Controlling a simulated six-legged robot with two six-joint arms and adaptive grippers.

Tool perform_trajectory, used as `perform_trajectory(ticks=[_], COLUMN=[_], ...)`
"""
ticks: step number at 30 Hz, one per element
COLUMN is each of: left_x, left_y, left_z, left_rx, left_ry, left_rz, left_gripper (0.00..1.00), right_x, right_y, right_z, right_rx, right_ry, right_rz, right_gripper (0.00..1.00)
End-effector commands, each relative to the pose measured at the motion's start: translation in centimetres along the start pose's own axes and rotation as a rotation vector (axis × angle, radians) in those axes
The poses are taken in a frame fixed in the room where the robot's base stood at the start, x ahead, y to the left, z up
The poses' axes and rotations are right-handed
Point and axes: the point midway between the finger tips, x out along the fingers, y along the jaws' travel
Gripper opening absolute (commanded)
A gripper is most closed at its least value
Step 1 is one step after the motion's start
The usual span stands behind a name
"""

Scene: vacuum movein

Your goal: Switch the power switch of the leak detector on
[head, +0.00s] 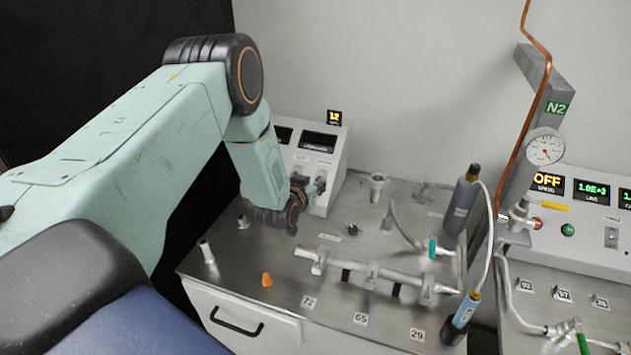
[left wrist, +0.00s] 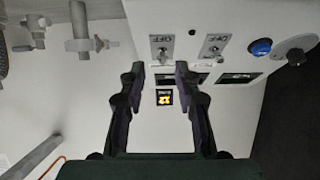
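The leak detector (head: 333,150) is a white box with dark displays, at the back left of the metal bench in the head view. In the left wrist view its panel is upside down and shows two toggle switches on grey plates: one switch (left wrist: 162,47) nearly straight ahead of my fingers, another switch (left wrist: 213,46) to its right. I cannot read which is the power switch. My left gripper (left wrist: 160,68) is open and empty, its fingertips close to the panel, either side of the first switch's lower end. In the head view my left gripper (head: 314,184) is partly hidden by its wrist. My right gripper is not in view.
A blue button (left wrist: 261,47) and a round dark knob (left wrist: 295,47) sit beside the switches. A second panel (head: 585,240) and a gauge (head: 544,147) stand at the right.

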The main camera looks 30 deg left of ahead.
Motion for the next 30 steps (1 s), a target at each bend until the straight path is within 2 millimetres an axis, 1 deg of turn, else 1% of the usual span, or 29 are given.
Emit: perform_trajectory(ticks=[3,6,10,17,20,29,30], left_x=[1.2,1.8,2.2,2.3,2.3,2.3,2.3], left_y=[0.0,0.0,0.0,0.0,0.0,0.0,-0.1], left_z=[0.0,-0.1,-0.1,-0.1,-0.1,-0.1,-0.1], left_rx=[0.000,0.000,0.000,-0.001,-0.001,-0.001,-0.002], left_ry=[0.000,0.001,0.000,-0.001,-0.001,0.000,0.000], left_rz=[-0.001,0.000,0.000,0.000,0.000,-0.001,-0.001], left_gripper=[0.32,0.32,0.32,0.32,0.26,0.00,0.00], right_x=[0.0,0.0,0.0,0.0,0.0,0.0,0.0], right_y=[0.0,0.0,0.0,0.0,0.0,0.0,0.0], right_z=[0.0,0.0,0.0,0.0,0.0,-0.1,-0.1], right_rx=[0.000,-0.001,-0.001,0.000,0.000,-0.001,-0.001], right_ry=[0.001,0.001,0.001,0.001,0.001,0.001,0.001], right_rz=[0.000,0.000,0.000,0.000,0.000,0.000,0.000], right_gripper=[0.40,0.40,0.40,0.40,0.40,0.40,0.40])
